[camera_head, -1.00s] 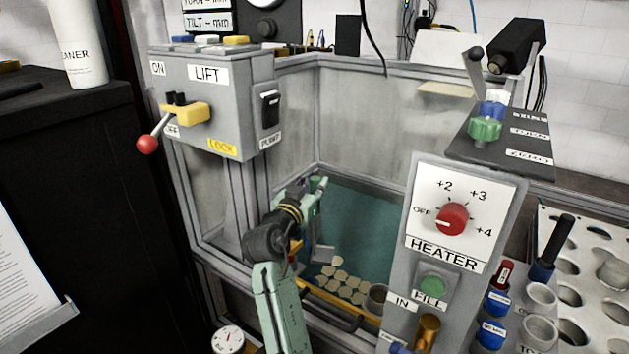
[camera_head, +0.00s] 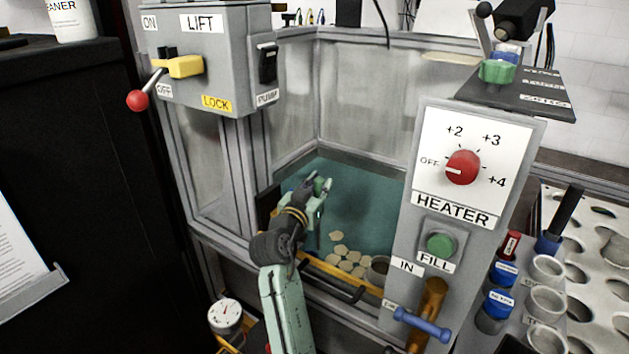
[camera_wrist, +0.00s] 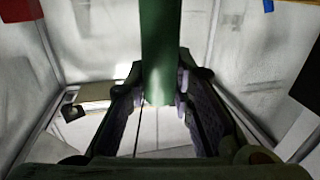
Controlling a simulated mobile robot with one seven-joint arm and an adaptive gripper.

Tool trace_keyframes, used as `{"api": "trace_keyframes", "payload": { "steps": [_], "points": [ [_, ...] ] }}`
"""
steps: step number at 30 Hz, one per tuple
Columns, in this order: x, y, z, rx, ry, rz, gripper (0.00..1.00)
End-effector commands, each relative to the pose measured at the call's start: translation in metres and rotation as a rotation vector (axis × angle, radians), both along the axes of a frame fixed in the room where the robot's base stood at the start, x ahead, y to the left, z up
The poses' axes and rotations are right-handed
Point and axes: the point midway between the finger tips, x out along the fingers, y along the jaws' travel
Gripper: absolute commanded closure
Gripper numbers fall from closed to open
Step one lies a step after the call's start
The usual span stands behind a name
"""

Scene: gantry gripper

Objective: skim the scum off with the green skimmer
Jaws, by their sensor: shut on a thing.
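The tank holds teal liquid (camera_head: 365,205). Several pale beige scum flakes (camera_head: 345,262) float bunched near its front edge. My gripper (camera_head: 319,190) is over the tank, left of and beyond the flakes. It is shut on the green skimmer (camera_head: 320,185); only a small green part of it shows in the head view. In the wrist view, the skimmer's green handle (camera_wrist: 160,45) stands between the two dark fingers. The skimmer's working end cannot be made out now and seems hidden by my arm.
A grey cup (camera_head: 378,268) stands at the tank's front right corner, close to the flakes. The heater panel (camera_head: 440,215) rises to the right. The lift box (camera_head: 215,90) is at the upper left. A yellow edge (camera_head: 340,272) runs along the tank's front.

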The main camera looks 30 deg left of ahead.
Motion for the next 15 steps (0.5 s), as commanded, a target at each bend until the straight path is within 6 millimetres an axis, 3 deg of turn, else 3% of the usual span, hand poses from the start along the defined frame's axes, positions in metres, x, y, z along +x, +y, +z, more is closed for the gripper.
{"api": "trace_keyframes", "payload": {
  "steps": [15],
  "points": [
    [-0.002, -0.053, 0.004, 0.0, -0.001, -0.001, 1.0]
  ]
}}
